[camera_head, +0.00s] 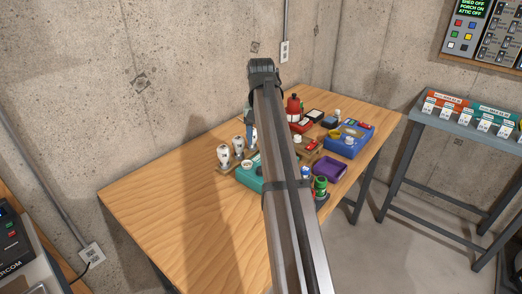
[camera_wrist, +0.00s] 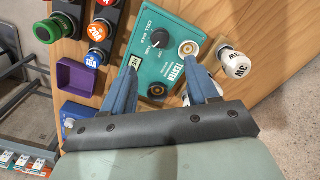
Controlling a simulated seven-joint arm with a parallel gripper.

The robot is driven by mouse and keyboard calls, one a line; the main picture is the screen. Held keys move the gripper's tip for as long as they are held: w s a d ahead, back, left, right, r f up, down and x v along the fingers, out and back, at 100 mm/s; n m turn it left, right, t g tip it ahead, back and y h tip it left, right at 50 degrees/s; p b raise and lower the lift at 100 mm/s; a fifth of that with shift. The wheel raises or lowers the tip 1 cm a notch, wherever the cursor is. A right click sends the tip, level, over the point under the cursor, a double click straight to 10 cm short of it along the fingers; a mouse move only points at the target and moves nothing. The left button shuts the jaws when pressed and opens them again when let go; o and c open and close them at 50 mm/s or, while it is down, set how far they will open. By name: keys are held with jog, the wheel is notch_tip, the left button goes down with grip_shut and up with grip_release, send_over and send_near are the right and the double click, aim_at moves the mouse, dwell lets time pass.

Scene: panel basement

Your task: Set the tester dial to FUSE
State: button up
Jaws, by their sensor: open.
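The tester is a teal box (camera_wrist: 172,22) lying below my gripper in the wrist view; its edge also shows beside my arm in the head view (camera_head: 248,179). A black dial (camera_wrist: 160,38) sits on its top face near small white lettering, too small to read its setting surely. A second dark round part (camera_wrist: 157,90) and a pale ring socket (camera_wrist: 188,48) are also on the box. My gripper (camera_wrist: 160,64) is open, its two blue fingers apart over the box with nothing between them. In the head view my arm hides most of the gripper and tester.
White bulb-like pieces (camera_head: 223,152) stand left of the tester. The wooden table's (camera_head: 160,200) left part is clear.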

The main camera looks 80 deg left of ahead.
jog(key=shift+r, duration=1.35)
